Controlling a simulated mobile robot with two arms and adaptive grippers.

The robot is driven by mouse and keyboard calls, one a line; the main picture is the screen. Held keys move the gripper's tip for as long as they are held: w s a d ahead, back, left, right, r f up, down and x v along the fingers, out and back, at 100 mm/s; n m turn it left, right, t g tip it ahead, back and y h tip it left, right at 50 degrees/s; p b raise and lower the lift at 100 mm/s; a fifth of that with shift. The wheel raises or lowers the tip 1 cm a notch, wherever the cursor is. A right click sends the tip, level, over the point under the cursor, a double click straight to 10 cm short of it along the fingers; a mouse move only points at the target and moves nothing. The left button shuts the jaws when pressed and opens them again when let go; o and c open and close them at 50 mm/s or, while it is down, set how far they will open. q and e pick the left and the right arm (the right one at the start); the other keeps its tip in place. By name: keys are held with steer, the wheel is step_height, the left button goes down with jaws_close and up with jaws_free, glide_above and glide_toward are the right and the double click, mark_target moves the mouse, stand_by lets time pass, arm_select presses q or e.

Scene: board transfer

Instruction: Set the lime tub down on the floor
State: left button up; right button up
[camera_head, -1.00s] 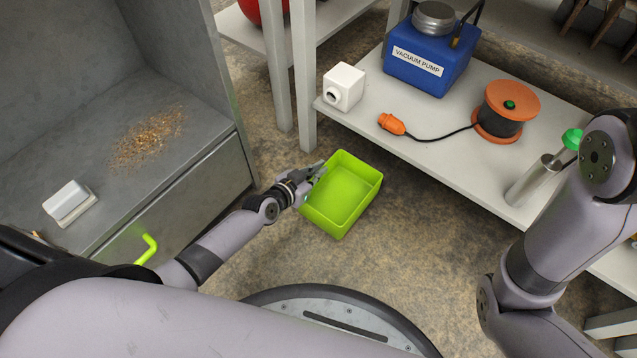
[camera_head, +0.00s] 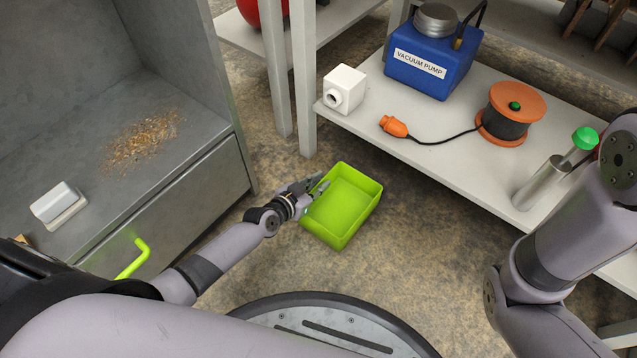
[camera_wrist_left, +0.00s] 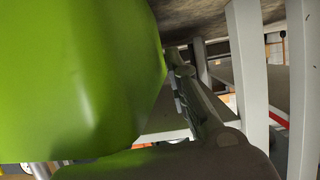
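The lime tub (camera_head: 357,229) is an open, empty rectangular box, upright, in the middle of the head view, with floor around it. My left gripper (camera_head: 318,185) is at the tub's upper-left wall, with its fingers at the rim, and looks shut on that wall. In the left wrist view the tub (camera_wrist_left: 75,75) fills the left side, with a dark finger (camera_wrist_left: 195,100) right beside it. I cannot tell whether the tub's base touches the floor. My right gripper is out of view; only my right arm shows.
A low white shelf (camera_head: 455,158) to the right bears a blue vacuum pump (camera_head: 430,67), a white block (camera_head: 344,88) and an orange reel (camera_head: 512,113). A grey cabinet drawer (camera_head: 185,210) stands left. Brown floor (camera_head: 400,260) is clear around the tub.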

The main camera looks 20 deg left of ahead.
arm_select(q)
steer(key=shift+o, duration=0.7)
steer(key=shift+r, duration=0.1)
